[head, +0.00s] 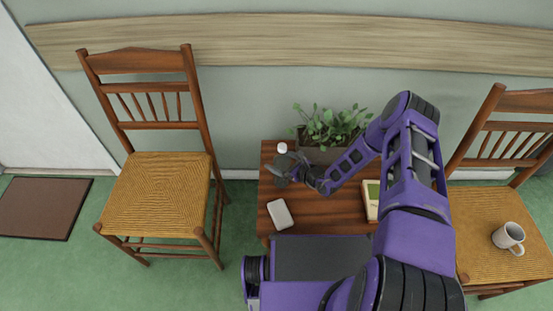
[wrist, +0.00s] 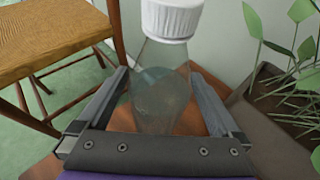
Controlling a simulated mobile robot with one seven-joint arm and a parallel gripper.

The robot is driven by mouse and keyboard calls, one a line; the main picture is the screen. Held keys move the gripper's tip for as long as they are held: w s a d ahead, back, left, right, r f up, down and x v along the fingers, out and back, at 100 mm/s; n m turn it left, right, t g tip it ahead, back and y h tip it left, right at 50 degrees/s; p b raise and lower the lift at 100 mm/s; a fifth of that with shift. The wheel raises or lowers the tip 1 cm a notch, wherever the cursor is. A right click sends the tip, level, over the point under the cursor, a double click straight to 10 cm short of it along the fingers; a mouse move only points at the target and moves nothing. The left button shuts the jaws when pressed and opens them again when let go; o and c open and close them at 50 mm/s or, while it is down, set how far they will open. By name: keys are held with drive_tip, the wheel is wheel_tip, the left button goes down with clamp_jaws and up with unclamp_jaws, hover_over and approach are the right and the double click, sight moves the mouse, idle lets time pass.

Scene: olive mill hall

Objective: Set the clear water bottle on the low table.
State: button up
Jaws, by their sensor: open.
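The clear water bottle (wrist: 160,95) with its white ribbed cap (wrist: 172,18) stands upright at the back left of the low wooden table (head: 325,212). In the head view its white cap (head: 282,147) shows just beyond my gripper (head: 283,163), which hides most of the body. In the wrist view my gripper (wrist: 160,80) is open, with one finger on each side of the bottle. Gaps show between the fingers and the bottle. The bottle's base is hidden behind the gripper's palm.
A planter (head: 325,155) with leafy plants stands right of the bottle. A pale rounded item (head: 280,214) and a book (head: 371,200) lie on the table. Chairs (head: 157,190) flank it; the right seat holds a mug (head: 508,237). The table's middle is clear.

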drive_tip(key=p+v, duration=0.1)
drive_tip(key=v, duration=0.9)
drive_tip(key=shift+s+d, duration=0.1)
